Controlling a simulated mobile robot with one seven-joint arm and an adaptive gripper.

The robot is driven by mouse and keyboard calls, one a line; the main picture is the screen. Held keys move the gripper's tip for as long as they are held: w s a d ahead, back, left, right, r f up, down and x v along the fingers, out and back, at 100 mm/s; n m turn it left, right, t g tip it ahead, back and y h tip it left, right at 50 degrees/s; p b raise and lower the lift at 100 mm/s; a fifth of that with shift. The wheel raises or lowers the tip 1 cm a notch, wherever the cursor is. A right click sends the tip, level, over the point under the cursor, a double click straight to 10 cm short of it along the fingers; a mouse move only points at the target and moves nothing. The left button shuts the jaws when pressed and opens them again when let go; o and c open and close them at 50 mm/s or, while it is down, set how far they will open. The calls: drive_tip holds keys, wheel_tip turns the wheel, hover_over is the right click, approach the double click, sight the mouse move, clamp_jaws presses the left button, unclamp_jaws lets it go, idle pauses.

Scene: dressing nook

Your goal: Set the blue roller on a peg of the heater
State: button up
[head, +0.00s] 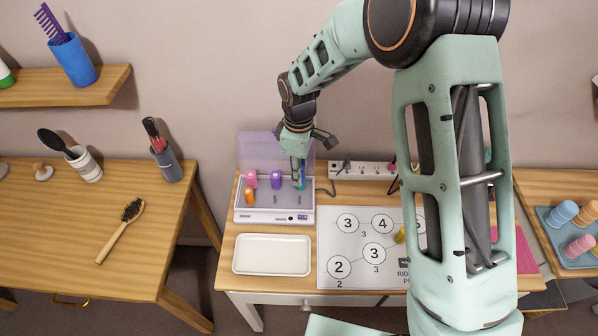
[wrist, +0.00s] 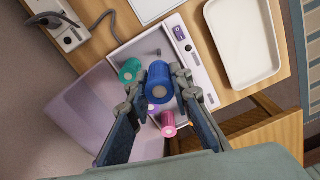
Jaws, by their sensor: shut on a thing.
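My gripper (wrist: 158,88) is shut on the blue roller (wrist: 158,78), which sits between its fingertips in the wrist view. The roller is over the heater (wrist: 202,82); I cannot tell whether it touches a peg. A teal roller (wrist: 130,70) is close beside it. In the head view my gripper (head: 298,178) points down over the right part of the heater (head: 262,215), and the blue roller is hard to make out there. A pink roller (head: 251,179), a purple roller (head: 275,179) and an orange roller (head: 249,197) stand on the heater's left and middle. A bare peg (head: 274,199) shows in front.
The heater's translucent lid (head: 256,150) stands open behind. A white tray (head: 272,268) lies in front, and a numbered sheet (head: 335,272) lies to the right. A power strip (head: 345,170) is at the back. Several rollers stand on a blue-grey tray (head: 562,258) at far right.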

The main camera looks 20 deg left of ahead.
drive_tip(key=shift+f+b, duration=1.8)
drive_tip(key=shift+f, duration=0.85)
drive_tip(key=shift+f+b, duration=2.4)
drive_tip(key=shift+f, duration=0.4)
drive_tip(key=o, duration=1)
drive_tip(key=shift+o, duration=0.2)
wheel_tip(320, 180, up, 12)
